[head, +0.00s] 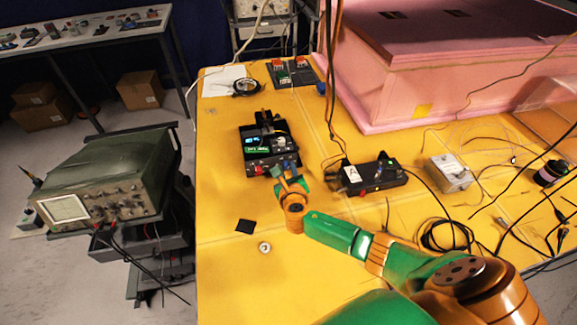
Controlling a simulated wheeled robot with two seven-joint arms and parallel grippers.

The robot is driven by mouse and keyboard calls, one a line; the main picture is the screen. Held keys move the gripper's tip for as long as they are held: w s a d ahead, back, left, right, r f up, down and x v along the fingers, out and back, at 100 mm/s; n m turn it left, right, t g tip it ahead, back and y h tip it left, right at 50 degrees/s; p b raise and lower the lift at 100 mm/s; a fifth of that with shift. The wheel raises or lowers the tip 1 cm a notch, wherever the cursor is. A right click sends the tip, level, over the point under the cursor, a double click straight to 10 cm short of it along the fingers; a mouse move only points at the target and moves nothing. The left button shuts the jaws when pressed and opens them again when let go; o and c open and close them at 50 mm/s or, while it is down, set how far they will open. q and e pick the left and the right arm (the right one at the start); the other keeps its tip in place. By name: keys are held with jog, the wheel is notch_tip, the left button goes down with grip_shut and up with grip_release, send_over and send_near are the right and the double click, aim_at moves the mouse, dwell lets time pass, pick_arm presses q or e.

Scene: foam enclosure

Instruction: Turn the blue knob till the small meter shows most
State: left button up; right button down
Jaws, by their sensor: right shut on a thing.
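A black instrument box (260,159) stands on the yellow table, with a lit green display (257,149) and a small bluish lit panel (251,140), which may be the meter. Its reading is too small to make out. My right gripper (286,169) is at the right end of the box's front face. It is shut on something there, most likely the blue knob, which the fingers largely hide. My right arm comes in from the lower right. My left gripper is not in view.
A black box marked A (371,176) and a grey metal box (449,173) stand to the right, with loose cables around them. A black square (245,226) and small round part (265,247) lie in front. Pink foam (440,80) stands behind. An oscilloscope (108,180) is left, off the table.

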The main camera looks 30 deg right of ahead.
jog(key=n+h, duration=0.1)
jog(key=n, duration=0.1)
jog(key=n+h, duration=0.1)
jog(key=shift+a+f+n+h, duration=0.2)
jog(key=shift+n+h, duration=0.1)
jog(key=shift+n, duration=0.1)
dwell(0.4)
jog(key=c, duration=0.8)
grip_release()
jog(key=shift+c, duration=0.2)
jog(key=shift+o, duration=0.9)
jog(key=shift+w+d, duration=0.1)
jog(key=shift+w, duration=0.05)
jog(key=v, duration=0.7)
jog(key=shift+f, duration=0.1)
